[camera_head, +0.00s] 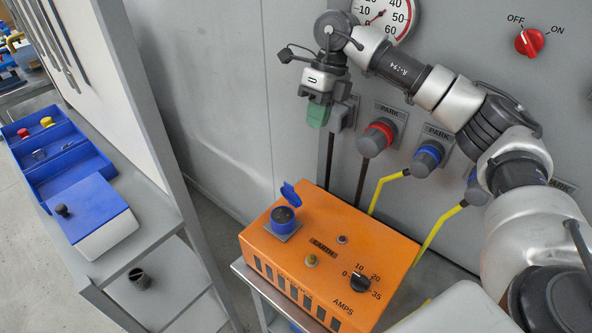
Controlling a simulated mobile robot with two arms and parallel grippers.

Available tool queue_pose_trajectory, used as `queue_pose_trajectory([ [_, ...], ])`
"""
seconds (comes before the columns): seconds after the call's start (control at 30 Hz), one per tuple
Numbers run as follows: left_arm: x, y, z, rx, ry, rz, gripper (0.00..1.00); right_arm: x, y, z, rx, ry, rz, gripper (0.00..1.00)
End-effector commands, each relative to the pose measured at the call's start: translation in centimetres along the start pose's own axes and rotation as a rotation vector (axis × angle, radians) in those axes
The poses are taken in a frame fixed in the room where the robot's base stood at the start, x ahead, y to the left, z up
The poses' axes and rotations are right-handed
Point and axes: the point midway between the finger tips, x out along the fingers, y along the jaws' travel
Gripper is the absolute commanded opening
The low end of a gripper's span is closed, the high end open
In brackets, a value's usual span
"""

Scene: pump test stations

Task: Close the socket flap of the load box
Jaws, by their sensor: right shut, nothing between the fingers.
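The load box (330,237) is an orange case at the lower centre. On its upper left is a round blue socket (283,222) on a grey plate. Its blue flap (291,194) stands raised at the far side, so the socket is open with its dark inside showing. My right gripper (317,101) is shut and empty. It is well above and beyond the load box, apart from the flap, near the wall. A green part (318,116) shows right at its fingertips; I cannot tell how far behind them it is. My left gripper is not in view.
Red (378,137) and blue (428,158) plugs sit in PARK holders on the grey wall, with dark and yellow cables hanging behind the box. The box top has an amps knob (361,282). A shelf at left carries blue bins (70,170). A grey post stands between.

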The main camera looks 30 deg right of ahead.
Motion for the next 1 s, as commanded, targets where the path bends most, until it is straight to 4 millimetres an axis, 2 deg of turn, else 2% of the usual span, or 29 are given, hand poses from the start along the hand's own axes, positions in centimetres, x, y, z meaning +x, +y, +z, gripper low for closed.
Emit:
queue_pose_trajectory([
  [0.17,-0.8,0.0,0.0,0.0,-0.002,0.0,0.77,2.0,0.1,-0.1,0.0,0.006,0.001,0.0],
  [0.53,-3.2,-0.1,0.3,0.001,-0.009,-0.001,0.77,9.7,0.2,-0.1,-0.003,0.003,0.001,0.0],
  [0.73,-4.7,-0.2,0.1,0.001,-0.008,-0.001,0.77,10.9,2.8,0.0,-0.007,0.001,0.001,0.0],
  [1.0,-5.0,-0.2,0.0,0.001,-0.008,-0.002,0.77,11.6,3.6,0.0,-0.004,-0.002,0.0,0.0],
])
